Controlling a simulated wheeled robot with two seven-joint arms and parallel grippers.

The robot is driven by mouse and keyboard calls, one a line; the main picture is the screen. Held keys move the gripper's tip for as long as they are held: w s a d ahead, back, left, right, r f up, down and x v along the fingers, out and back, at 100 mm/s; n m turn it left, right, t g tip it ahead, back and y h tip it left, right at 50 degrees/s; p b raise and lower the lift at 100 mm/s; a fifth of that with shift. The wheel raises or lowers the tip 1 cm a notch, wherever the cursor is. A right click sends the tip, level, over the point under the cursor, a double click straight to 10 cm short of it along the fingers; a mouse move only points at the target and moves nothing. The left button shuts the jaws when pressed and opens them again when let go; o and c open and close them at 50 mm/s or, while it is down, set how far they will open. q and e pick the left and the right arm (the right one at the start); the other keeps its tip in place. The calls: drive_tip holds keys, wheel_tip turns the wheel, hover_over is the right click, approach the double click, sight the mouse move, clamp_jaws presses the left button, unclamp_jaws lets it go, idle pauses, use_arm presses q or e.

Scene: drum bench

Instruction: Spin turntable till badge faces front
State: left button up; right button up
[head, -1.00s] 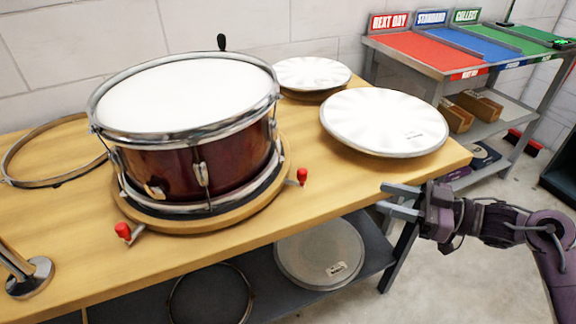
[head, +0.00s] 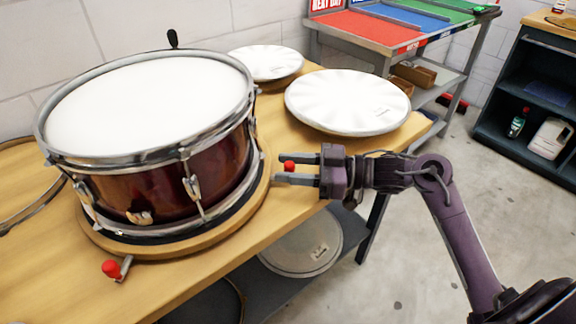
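A dark red drum (head: 165,190) with a white head (head: 150,100) stands on a round wooden turntable (head: 175,245) on the bench. A small pale gold piece (head: 138,217), which looks like the badge, is low on the drum's near side. The turntable has a red-knobbed handle (head: 110,268) at the front left and another red knob (head: 289,166) at the right. My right gripper (head: 294,169) is open, with its fingers above and below the right knob in the picture. I cannot tell whether they touch it. My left gripper is out of view.
Two white drumheads (head: 347,102) (head: 265,62) lie on the bench (head: 215,262) behind and right of the drum. A round head (head: 300,245) lies on the shelf below. A rack with coloured tops (head: 370,28) stands behind. A dark cabinet (head: 530,95) is at the right.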

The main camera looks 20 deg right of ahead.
drive_tip(key=shift+w+a, duration=0.1)
drive_tip(key=shift+a, duration=0.1)
clamp_jaws()
idle(0.4)
